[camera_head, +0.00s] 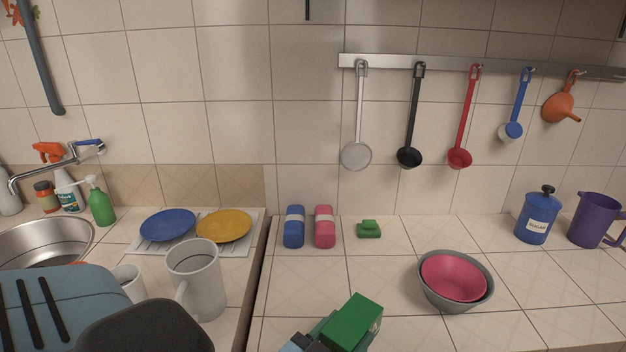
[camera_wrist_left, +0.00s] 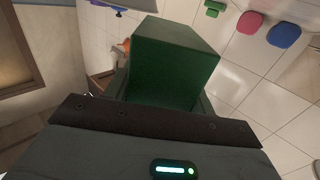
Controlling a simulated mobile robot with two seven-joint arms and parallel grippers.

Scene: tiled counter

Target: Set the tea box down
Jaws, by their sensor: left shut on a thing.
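The tea box is a green box (camera_head: 354,319) at the bottom middle of the head view, over the front part of the tiled counter. My left gripper (camera_head: 322,335) is shut on it. In the left wrist view the tea box (camera_wrist_left: 175,60) fills the space beyond the gripper (camera_wrist_left: 160,100) and hides much of the fingers. I cannot tell whether its underside touches the counter. My right gripper is not in view.
A pink bowl (camera_head: 453,277) sits in a grey bowl (camera_head: 428,294) to the right. Blue (camera_head: 293,228) and pink (camera_head: 325,228) containers and a small green object (camera_head: 369,230) stand near the wall. A white mug (camera_head: 197,280) is left.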

